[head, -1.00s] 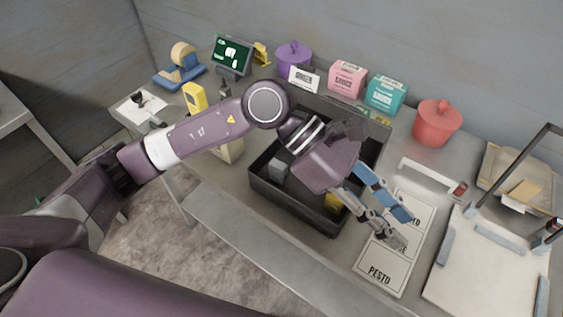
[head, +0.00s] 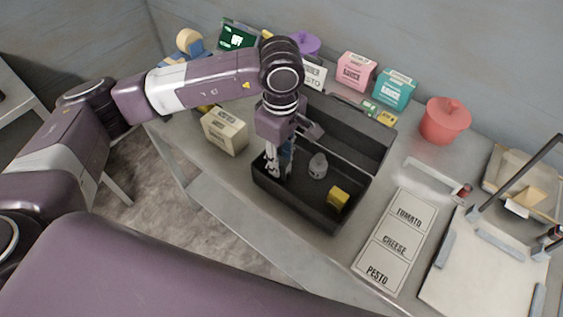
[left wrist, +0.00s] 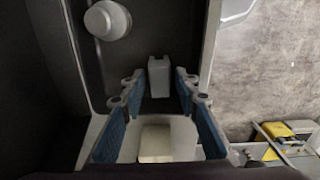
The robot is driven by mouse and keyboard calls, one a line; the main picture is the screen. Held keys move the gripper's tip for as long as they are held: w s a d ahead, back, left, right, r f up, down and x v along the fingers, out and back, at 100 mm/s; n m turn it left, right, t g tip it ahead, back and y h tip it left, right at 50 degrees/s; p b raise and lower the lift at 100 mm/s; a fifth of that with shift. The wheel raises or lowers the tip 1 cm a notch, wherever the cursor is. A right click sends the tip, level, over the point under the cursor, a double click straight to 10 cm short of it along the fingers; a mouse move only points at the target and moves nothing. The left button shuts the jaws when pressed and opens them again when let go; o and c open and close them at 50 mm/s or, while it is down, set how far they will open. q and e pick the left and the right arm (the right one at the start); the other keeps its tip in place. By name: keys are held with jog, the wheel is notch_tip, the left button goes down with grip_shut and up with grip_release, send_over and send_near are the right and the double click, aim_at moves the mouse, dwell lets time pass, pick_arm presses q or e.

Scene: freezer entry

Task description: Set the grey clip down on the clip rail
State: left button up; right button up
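My left gripper (head: 272,178) points down into the left part of the black crate (head: 310,217). In the left wrist view its blue-padded fingers (left wrist: 160,90) are apart. A small pale grey block (left wrist: 160,75) lies between and just beyond the fingertips, with gaps on both sides. It looks like the grey clip, though I cannot be sure; the gripper hides it in the head view. A pale metal strip with a reddish end (head: 432,177) lies right of the crate and may be the clip rail. My right gripper is not in view.
The crate also holds a rounded grey item (head: 318,166) and a yellow block (head: 338,198). A cream box (head: 225,130) stands left of it.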

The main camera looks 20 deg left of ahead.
pick_arm(q)
jog(key=shift+d+f+p, duration=0.1)
jog(key=shift+f+p, duration=0.2)
jog(key=shift+f, duration=1)
jog(key=c, duration=0.7)
jog(key=shift+r, duration=0.15)
